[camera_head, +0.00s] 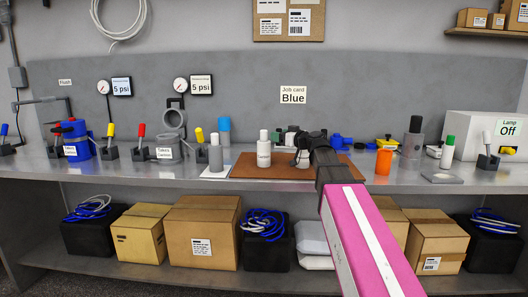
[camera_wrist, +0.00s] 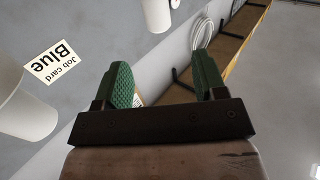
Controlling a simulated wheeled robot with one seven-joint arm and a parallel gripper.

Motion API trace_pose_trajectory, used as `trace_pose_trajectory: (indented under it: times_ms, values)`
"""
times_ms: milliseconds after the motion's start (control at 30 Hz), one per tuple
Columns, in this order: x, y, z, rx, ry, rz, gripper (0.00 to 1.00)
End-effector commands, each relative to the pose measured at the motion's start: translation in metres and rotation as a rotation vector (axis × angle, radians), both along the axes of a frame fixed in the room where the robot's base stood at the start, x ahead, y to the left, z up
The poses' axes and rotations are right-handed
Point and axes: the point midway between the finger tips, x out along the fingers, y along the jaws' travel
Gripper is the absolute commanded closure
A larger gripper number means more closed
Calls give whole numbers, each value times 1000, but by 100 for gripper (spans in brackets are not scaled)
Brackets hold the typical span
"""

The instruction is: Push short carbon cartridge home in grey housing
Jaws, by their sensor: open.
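The grey housing (camera_head: 167,149) stands on the left half of the bench in the head view, its round lid (camera_head: 174,119) raised open behind it. Its inside is hidden. I cannot tell which cylinder is the short carbon cartridge; a grey one with a pale top (camera_head: 215,157) stands on a white sheet right of the housing. My gripper (camera_head: 304,148) is over the brown mat, well right of the housing. In the wrist view its green-padded fingers (camera_wrist: 165,80) are apart with nothing between them.
A white bottle (camera_head: 264,150) stands on the brown mat (camera_head: 240,170). A blue housing (camera_head: 77,141) is far left, with coloured levers beside both housings. An orange cup (camera_head: 383,162) and a dark-topped cylinder (camera_head: 413,138) stand right. The job card (camera_head: 293,95) reads Blue.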

Motion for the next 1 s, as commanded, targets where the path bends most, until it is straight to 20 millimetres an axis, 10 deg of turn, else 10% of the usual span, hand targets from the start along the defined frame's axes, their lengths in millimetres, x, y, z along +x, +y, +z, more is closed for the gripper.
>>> trace_pose_trajectory:
  times_ms: [1000]
  values:
    - [71, 75, -4, -1, 1, 0, 35]
